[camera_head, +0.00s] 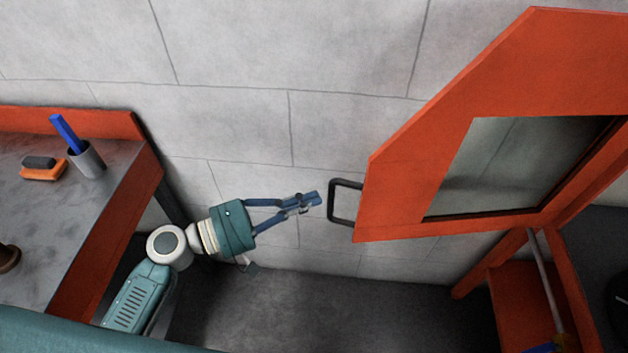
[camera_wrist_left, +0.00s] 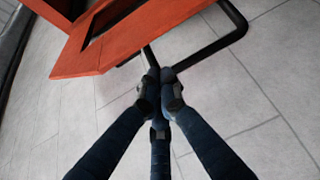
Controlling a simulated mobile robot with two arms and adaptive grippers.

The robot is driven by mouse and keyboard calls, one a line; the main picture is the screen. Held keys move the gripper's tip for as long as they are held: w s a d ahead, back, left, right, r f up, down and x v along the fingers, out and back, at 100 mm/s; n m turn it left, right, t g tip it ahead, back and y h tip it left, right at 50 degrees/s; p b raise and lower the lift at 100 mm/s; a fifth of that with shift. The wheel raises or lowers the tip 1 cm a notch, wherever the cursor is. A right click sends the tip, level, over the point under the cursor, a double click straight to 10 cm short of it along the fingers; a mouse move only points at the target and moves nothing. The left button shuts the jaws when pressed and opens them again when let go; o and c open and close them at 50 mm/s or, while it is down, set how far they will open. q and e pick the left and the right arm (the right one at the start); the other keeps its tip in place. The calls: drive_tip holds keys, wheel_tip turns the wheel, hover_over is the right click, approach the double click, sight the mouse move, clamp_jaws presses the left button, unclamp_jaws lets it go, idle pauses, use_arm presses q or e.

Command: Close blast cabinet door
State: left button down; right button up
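The blast cabinet door (camera_head: 415,165) is an orange panel with a window, standing swung out to the left of the orange cabinet frame (camera_head: 585,190). The door also fills the top left of the left wrist view (camera_wrist_left: 120,35). Its black U-shaped handle (camera_head: 332,203) sticks out from the left edge; in the left wrist view the handle (camera_wrist_left: 215,45) lies just beyond the fingertips. My left gripper (camera_head: 308,201) is just left of the handle, its blue fingers together at the tips with nothing seen between them. Whether the tips touch the handle is unclear. My right gripper is not seen.
A grey-topped orange bench (camera_head: 60,215) stands at the left, holding a grey cup (camera_head: 87,160) with a blue stick and an orange block (camera_head: 44,172). A block wall is behind. Dark floor (camera_head: 290,310) is clear between bench and cabinet.

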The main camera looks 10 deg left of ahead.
use_arm(q)
drive_tip(key=w+d+r+p, duration=0.2)
drive_tip(key=w+d+p, duration=0.2)
drive_tip(key=d, duration=0.5)
drive_tip(key=shift+w+r+h, duration=0.15)
drive_tip(key=shift+w+h, duration=0.1)
drive_tip(key=shift+h, duration=0.05)
